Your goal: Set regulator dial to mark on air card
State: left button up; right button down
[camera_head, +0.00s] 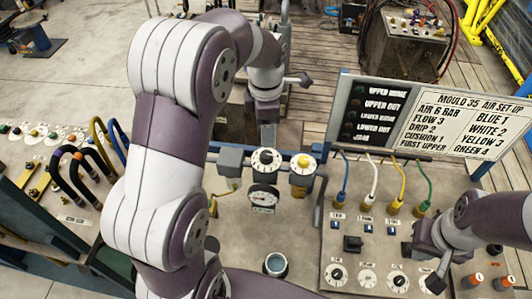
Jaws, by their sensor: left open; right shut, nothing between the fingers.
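The air card (460,128) stands at the right and reads AIR 6 BAR, FLOW 3, DRIP 2, CUSHION 1, FIRST UPPER. A white dial with a dark knob (266,160), which looks like the regulator dial, sits at mid-bench above a round gauge (263,198). Its setting is too small to read. My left gripper (267,129) points down just beyond this dial, apart from it as far as I can tell; it is open, its fingers hard to make out. My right gripper (436,282) is shut and empty over the rightmost panel dials.
A yellow-knobbed unit (303,163) stands right of the dial. Blue, white, yellow and green hoses (400,185) rise behind the control panel (352,225). Left lies a bench with curved hoses (85,175).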

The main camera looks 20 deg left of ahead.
pick_arm(q)
jog(key=b, duration=0.2)
send_over(266, 154)
notch_tip(266, 154, down, 4)
jog(key=shift+s+f, duration=0.1)
notch_tip(266, 154, down, 5)
jog(key=p, duration=0.2)
jog(key=shift+p, duration=0.35)
jog(key=shift+f, duration=0.55)
pick_arm(e)
jog(key=shift+w+f, duration=0.3)
jog(key=shift+f, duration=0.3)
pick_arm(q)
jog(key=c, duration=1)
jog(key=shift+c, duration=0.2)
